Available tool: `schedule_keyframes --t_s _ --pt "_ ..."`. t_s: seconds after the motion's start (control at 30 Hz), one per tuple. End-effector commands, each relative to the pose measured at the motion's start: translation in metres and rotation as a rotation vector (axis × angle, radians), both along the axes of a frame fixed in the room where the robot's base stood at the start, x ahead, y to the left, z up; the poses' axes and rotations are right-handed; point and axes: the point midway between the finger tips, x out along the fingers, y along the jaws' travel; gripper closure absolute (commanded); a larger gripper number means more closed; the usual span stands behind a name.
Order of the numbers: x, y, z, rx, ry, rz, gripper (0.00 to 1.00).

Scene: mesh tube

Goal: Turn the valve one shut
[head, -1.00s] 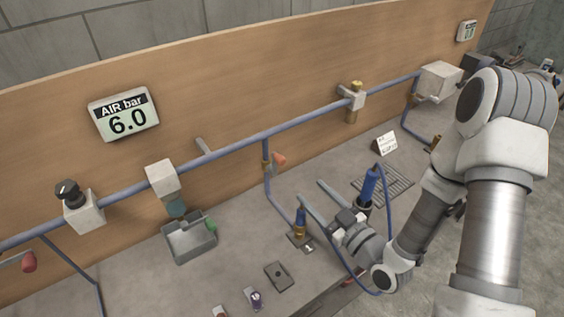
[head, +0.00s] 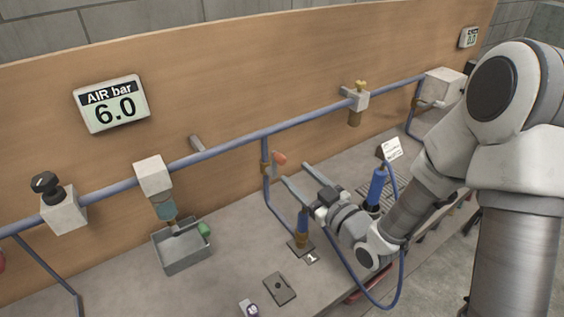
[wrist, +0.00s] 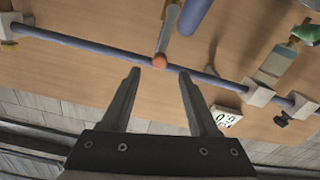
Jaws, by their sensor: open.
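A valve with an orange-red handle (head: 279,158) sits on the brass fitting of a blue drop pipe (head: 267,185) on the wooden back board. In the wrist view a round orange-red handle end (wrist: 159,61) shows just beyond the fingertips, between them in the picture. My gripper (head: 295,173) is open, its two long fingers pointing at the board just below the handle. In the wrist view my gripper (wrist: 158,72) holds nothing. I see no clear contact with the handle. The valve's label cannot be read.
A blue-and-brass fitting (head: 302,228) stands on the bench under my gripper. A blue tool (head: 376,186) and hose are close by on the right. A grey tray (head: 181,248) stands left. The air display (head: 111,104) reads 6.0. A horizontal blue pipe (head: 225,146) crosses the board.

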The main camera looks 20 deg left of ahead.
Motion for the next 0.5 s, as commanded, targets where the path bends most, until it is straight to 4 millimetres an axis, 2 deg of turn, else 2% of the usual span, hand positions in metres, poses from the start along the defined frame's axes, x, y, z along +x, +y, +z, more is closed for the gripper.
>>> schedule_keyframes --t_s 0.03,0.2,0.5 --pt "0.007 0.010 0.003 0.002 -0.002 0.004 0.39" --pt "0.028 0.035 0.002 0.001 -0.001 0.001 0.39" --pt "0.046 0.055 0.000 0.000 0.000 -0.001 0.39"
